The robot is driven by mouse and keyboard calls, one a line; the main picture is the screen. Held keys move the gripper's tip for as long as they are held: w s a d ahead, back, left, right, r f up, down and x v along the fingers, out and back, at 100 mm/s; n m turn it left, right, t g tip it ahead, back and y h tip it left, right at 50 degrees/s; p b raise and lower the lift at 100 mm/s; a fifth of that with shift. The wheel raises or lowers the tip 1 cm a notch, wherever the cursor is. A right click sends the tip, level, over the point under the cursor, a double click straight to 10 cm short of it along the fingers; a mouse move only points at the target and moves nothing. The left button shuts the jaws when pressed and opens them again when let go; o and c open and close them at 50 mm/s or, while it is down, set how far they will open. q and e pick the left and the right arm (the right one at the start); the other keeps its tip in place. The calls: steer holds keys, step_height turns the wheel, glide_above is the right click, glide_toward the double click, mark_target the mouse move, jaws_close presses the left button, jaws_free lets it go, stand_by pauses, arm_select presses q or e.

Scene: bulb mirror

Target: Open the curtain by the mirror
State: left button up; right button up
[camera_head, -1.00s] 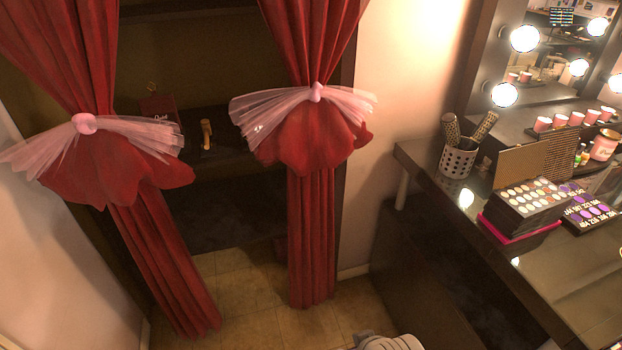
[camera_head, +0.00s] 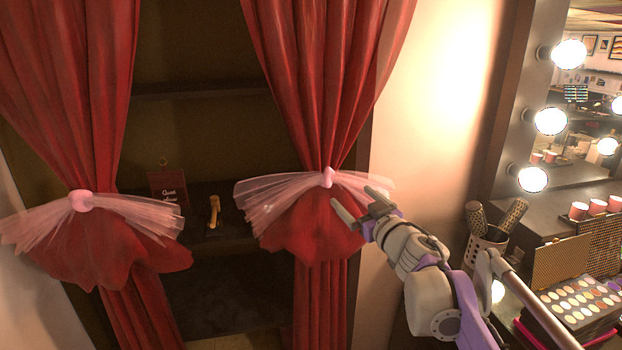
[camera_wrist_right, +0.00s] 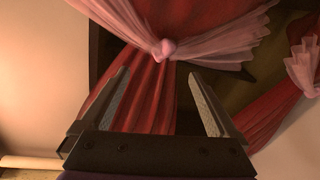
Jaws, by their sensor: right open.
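Two red curtains hang in front of a dark shelved alcove. The right curtain (camera_head: 322,95), closer to the mirror (camera_head: 590,60), is gathered by a pink knot with a sheer bow (camera_head: 328,178). The left curtain (camera_head: 65,110) is tied the same way with its own bow (camera_head: 82,201). My right gripper (camera_head: 352,208) is open in front of the right curtain, just below its bow. In the right wrist view the open fingers (camera_wrist_right: 160,98) frame the curtain's lower folds (camera_wrist_right: 150,90), with the pink knot (camera_wrist_right: 166,48) beyond them. I cannot tell whether they touch the cloth. My left gripper is not in view.
Right of the curtain is a bare wall, then a dressing table with a brush holder (camera_head: 486,248), an eyeshadow palette (camera_head: 580,300) and pink cups. Lit bulbs (camera_head: 550,121) line the mirror. A small golden object (camera_head: 214,212) stands on the alcove shelf.

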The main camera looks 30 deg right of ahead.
mark_target(331, 180)
steer(key=shift+y, duration=0.3)
steer(key=w+p, duration=0.1)
steer(key=w, duration=1)
steer(key=shift+w+r+p, duration=0.1)
steer(key=shift+p, duration=0.25)
steer(key=shift+c, duration=0.3)
jaws_close()
